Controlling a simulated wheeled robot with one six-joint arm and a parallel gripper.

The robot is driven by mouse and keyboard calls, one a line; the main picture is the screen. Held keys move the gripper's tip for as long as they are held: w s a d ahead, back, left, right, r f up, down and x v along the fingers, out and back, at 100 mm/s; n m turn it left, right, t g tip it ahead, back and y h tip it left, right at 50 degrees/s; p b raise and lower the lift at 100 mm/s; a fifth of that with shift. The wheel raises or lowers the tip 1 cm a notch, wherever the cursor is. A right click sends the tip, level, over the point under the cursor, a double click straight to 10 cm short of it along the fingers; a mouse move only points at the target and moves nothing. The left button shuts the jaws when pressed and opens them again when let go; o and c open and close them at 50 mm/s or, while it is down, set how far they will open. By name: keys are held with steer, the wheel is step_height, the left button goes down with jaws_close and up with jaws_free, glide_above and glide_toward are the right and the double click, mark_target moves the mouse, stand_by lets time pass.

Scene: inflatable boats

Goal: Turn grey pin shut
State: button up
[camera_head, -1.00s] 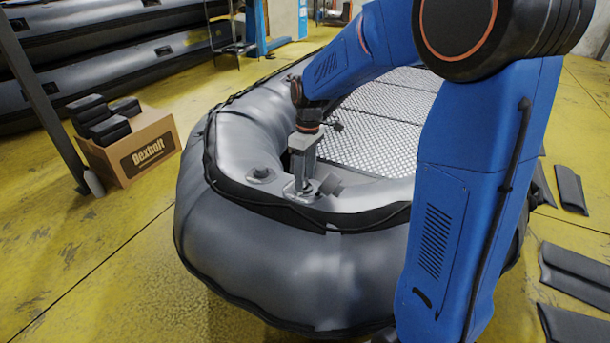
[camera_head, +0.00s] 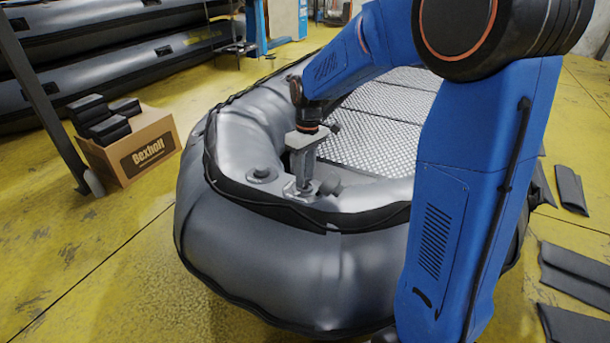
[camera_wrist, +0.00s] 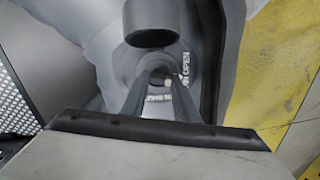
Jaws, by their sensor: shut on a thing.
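My gripper (camera_head: 303,186) points down at a valve on the grey boat's (camera_head: 225,140) inner tube. In the wrist view its two fingers (camera_wrist: 160,88) close in on the small grey pin (camera_wrist: 158,76) at the valve's centre. The pin is mostly hidden between the fingertips. The round valve (camera_wrist: 185,65) around it carries white lettering; "OPEN" reads on the right, and a second word lower down is partly covered by the fingers. In the head view the pin is hidden by the gripper.
A dark, short cylindrical cap (camera_wrist: 151,22) sticks up beside the valve, near the fingers. Another round fitting (camera_head: 262,174) sits on the tube to the left. A cardboard box (camera_head: 135,148) stands on the yellow floor at left; dark flat pads (camera_head: 575,270) lie at right.

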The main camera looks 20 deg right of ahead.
steer(key=m, duration=0.4)
steer(key=shift+w+m, duration=0.1)
steer(key=shift+m, duration=0.2)
steer(key=m, duration=0.3)
steer(key=shift+w+m, duration=0.1)
steer(key=shift+m, duration=0.3)
steer(key=m, duration=0.3)
steer(key=shift+w+m, duration=0.1)
steer(key=shift+m, duration=1.9)
steer(key=o, duration=1.1)
steer(key=shift+c, duration=0.2)
steer(key=shift+r, duration=0.1)
step_height(320, 180, up, 17)
steer(key=w+d, duration=0.1)
steer(key=shift+w+d, duration=0.15)
steer(key=shift+d, duration=0.1)
